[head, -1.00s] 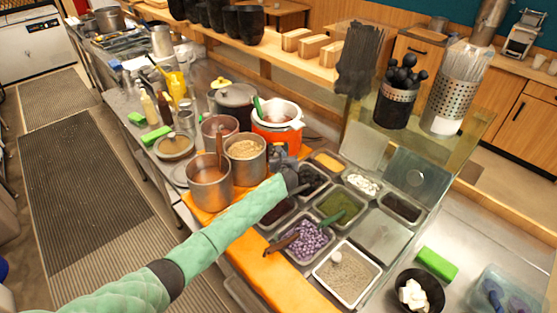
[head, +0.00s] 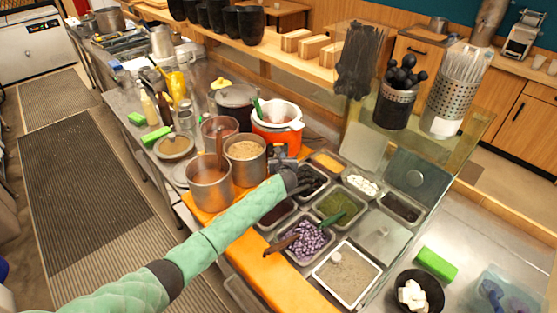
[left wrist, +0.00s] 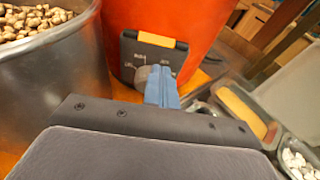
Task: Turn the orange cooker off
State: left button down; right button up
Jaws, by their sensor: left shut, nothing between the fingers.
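The orange cooker (head: 277,138) stands on the counter with a white rim and an open top. In the left wrist view its orange wall (left wrist: 185,22) carries a dark control panel (left wrist: 135,50) with an orange strip on top and a grey round knob (left wrist: 141,76). My left gripper (head: 281,163) is in front of the cooker at panel height. Its blue fingers (left wrist: 160,76) are shut and empty, with their tips just right of the knob in the picture. I cannot tell whether they touch it. My right gripper is not in view.
A metal pot of beans (head: 245,150) stands close left of my gripper, beside another pot (head: 209,190). Topping trays, including a yellow one (head: 328,162), lie to the right. A glass guard and utensil holders (head: 397,104) stand behind the trays.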

pick_arm(q)
jog(key=shift+s+a, duration=0.1)
jog(key=shift+a, duration=0.75)
jog(key=shift+s+a+f, duration=0.1)
jog(key=shift+a+f, duration=0.05)
jog(key=shift+a, duration=0.25)
dwell(0.4)
jog(key=shift+a+r, duration=0.15)
jog(key=shift+r, duration=0.15)
jog(key=v, duration=0.4)
jog(key=f+v, duration=0.1)
jog(key=shift+s, duration=0.55)
